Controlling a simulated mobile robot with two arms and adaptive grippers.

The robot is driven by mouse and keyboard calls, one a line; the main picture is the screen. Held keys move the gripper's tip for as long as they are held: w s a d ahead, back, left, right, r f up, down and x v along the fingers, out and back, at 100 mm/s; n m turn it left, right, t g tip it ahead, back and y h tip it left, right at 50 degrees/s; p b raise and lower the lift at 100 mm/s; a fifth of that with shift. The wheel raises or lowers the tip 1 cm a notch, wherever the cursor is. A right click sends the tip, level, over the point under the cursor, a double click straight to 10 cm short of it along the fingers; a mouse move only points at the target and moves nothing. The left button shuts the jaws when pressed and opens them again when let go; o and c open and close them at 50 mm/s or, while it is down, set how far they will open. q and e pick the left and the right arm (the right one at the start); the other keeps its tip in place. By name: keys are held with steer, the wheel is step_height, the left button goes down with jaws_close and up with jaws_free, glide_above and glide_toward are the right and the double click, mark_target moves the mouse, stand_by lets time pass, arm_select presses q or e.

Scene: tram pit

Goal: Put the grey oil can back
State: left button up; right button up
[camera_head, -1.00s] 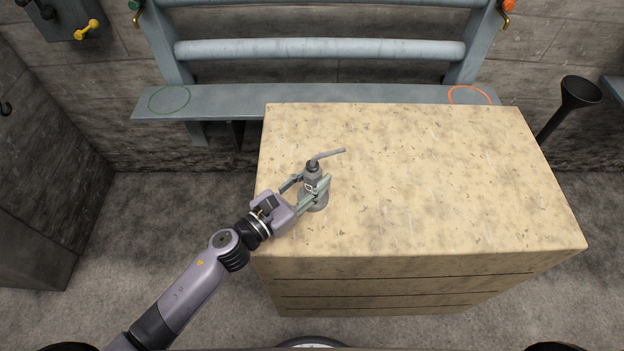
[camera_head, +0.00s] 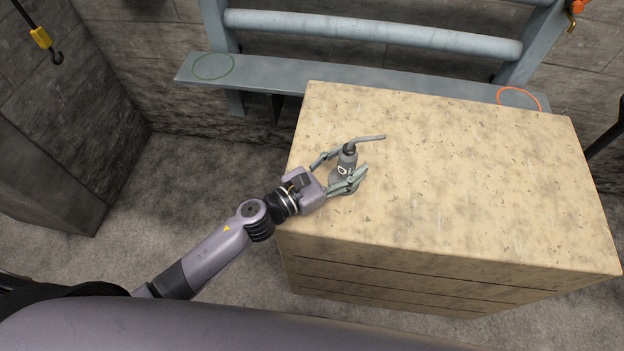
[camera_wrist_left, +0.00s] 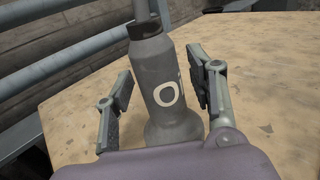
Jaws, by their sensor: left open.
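The grey oil can (camera_head: 346,161) stands upright on the pale speckled block (camera_head: 470,160), near its left edge. Its thin spout points right, and a light ring mark shows on its body. My left gripper (camera_head: 345,170) is open, with one finger on each side of the can. In the left wrist view the can (camera_wrist_left: 167,85) stands between the open fingers (camera_wrist_left: 165,88), with gaps visible on both sides. A grey shelf behind the block bears a green ring outline (camera_head: 213,66) at its left end and an orange ring outline (camera_head: 519,98) at its right. My right gripper is not in view.
The grey shelf (camera_head: 280,78) runs along the wall below a thick grey rail (camera_head: 370,32). A yellow hook (camera_head: 42,40) hangs at the upper left. The block's top is bare right of the can. Open floor lies left of the block.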

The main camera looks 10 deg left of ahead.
arm_select(q)
steer(key=shift+r, duration=0.15)
steer(key=s+a+b, duration=0.1)
steer(key=s+a+f+b, duration=0.1)
steer(key=s, duration=0.1)
steer(key=shift+s+a, duration=0.2)
steer(key=shift+a, duration=0.1)
steer(key=b+v, duration=0.5)
steer(key=v, duration=0.6)
steer(key=shift+s+a+r+b, duration=0.15)
steer(key=shift+s+b, duration=0.2)
steer(key=shift+s+a+r, duration=0.25)
steer(key=shift+s+a, duration=0.25)
steer(key=shift+a, duration=0.05)
